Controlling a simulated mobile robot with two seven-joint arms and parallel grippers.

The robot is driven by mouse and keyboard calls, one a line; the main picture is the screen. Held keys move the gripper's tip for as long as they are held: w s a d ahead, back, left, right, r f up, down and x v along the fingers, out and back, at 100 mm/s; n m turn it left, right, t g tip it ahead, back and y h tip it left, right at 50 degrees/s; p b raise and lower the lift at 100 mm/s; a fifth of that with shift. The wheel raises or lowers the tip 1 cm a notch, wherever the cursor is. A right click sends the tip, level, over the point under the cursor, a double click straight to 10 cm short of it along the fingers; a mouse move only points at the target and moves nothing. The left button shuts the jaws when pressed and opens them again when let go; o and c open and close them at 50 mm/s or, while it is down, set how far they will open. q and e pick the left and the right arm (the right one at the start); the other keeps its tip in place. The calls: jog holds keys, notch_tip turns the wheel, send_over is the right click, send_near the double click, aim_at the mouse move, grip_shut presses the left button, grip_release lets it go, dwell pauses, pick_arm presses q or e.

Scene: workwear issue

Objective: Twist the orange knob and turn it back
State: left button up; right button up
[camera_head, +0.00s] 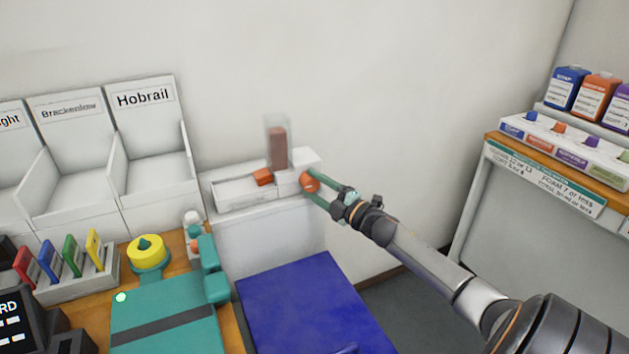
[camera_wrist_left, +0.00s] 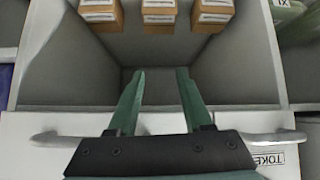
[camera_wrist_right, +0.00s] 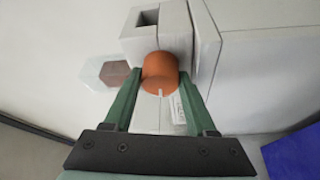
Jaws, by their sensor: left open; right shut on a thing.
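The orange knob (camera_head: 309,183) sits on the right end of a white dispenser (camera_head: 240,188) against the wall. My right gripper (camera_head: 316,184) is shut on the knob. In the right wrist view the knob (camera_wrist_right: 159,72) is between the green fingers (camera_wrist_right: 160,90), and a short white line shows at its edge. A clear tube with brown contents (camera_head: 277,146) stands on the dispenser, with an orange piece (camera_head: 263,177) at its foot. My left gripper (camera_wrist_left: 158,90) is open and empty in the left wrist view, in front of a grey compartment.
A blue surface (camera_head: 310,300) lies below the dispenser. White bins with name labels (camera_head: 150,150) stand to the left. Small brown boxes (camera_wrist_left: 158,12) line the compartment before my left gripper.

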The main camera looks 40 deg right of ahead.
pick_arm(q)
jog(key=shift+s+a+p, duration=0.25)
jog(key=shift+a+p, duration=0.05)
jog(key=shift+a, duration=0.05)
pick_arm(e)
jog(key=shift+n, duration=0.5)
pick_arm(q)
jog(key=shift+d+r, duration=0.2)
pick_arm(e)
jog(key=o, duration=1.4)
pick_arm(q)
jog(key=shift+w, duration=0.1)
pick_arm(e)
jog(key=shift+s+f, duration=0.15)
